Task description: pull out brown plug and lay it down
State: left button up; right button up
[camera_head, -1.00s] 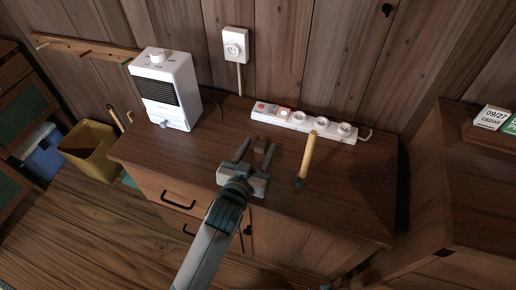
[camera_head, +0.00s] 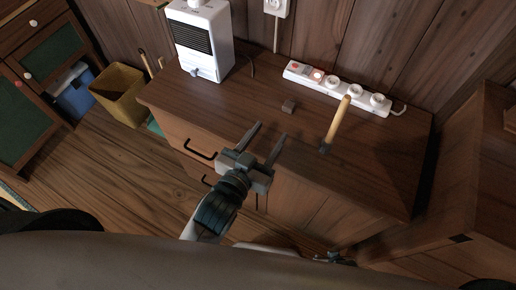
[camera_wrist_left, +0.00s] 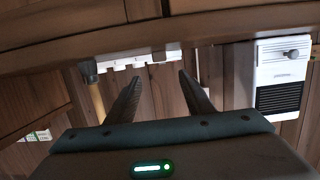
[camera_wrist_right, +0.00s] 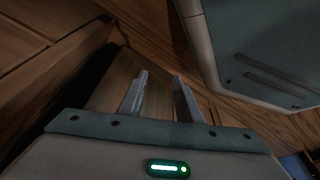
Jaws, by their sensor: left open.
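The brown plug (camera_head: 288,106), a small dark block, lies on the brown cabinet top (camera_head: 240,98), apart from the white power strip (camera_head: 321,84). My right gripper (camera_wrist_right: 162,76) is open and empty beside wood panels.
A wooden-handled tool (camera_head: 337,122) with a dark end stands on the top, right of the plug. A white heater (camera_head: 205,65) stands at the back left. A wall outlet (camera_head: 276,8) is above. A taller cabinet (camera_head: 470,185) stands at right.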

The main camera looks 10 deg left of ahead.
pick_arm(q)
jog(key=v, duration=0.5)
jog(key=shift+s, duration=0.15)
pick_arm(e)
jog(key=shift+s+d, duration=0.15)
jog(key=shift+s, duration=0.2)
jog(key=shift+w, duration=0.2)
jog(key=shift+w, duration=0.3)
jog(key=shift+s, duration=0.25)
